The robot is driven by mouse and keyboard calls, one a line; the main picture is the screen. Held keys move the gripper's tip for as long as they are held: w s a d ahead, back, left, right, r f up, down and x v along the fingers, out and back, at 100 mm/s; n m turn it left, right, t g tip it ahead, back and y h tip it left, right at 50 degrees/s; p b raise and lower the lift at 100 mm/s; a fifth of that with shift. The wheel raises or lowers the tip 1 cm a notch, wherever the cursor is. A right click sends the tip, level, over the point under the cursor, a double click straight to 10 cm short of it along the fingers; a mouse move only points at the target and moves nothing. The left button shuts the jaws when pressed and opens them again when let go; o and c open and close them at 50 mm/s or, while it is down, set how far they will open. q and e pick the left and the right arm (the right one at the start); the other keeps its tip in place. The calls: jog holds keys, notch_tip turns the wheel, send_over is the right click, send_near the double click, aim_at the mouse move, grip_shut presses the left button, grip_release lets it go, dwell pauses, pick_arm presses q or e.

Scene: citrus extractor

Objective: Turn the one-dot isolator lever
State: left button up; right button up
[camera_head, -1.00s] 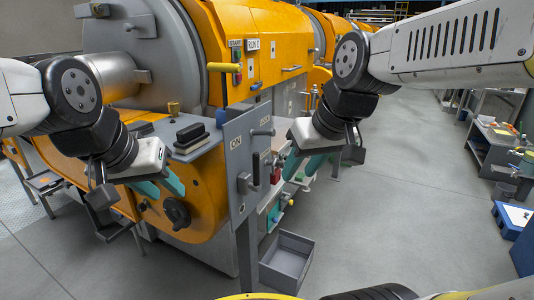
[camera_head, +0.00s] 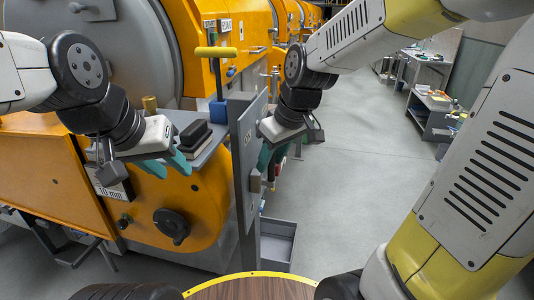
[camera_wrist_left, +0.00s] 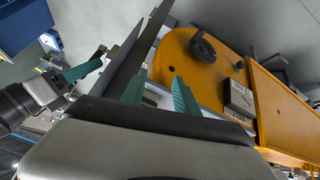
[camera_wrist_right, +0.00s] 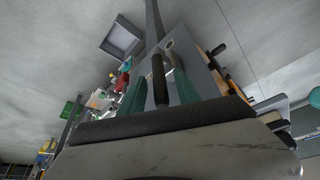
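The grey isolator panel (camera_head: 243,135) stands upright on a post and is seen nearly edge-on in the head view. In the right wrist view the panel (camera_wrist_right: 200,75) lies beyond my right gripper (camera_wrist_right: 158,88), which is open. A black lever handle (camera_wrist_right: 158,80) shows between its two teal fingers; I cannot tell whether they touch it. No dot mark can be made out. In the head view my right gripper (camera_head: 270,158) is at the panel's right face. My left gripper (camera_head: 178,165) is left of the panel, open and empty, with its fingers (camera_wrist_left: 160,92) apart.
An orange machine (camera_head: 50,165) with a black knob (camera_head: 171,225) fills the left. A black block (camera_head: 194,133) and a blue piece (camera_head: 217,110) are near the panel. A grey bin (camera_head: 277,243) is on the floor below. A brown round top (camera_head: 255,289) is in front. Floor right is open.

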jog(key=shift+w+f, duration=0.1)
jog(key=shift+f, duration=0.15)
grip_shut()
dwell(1.4)
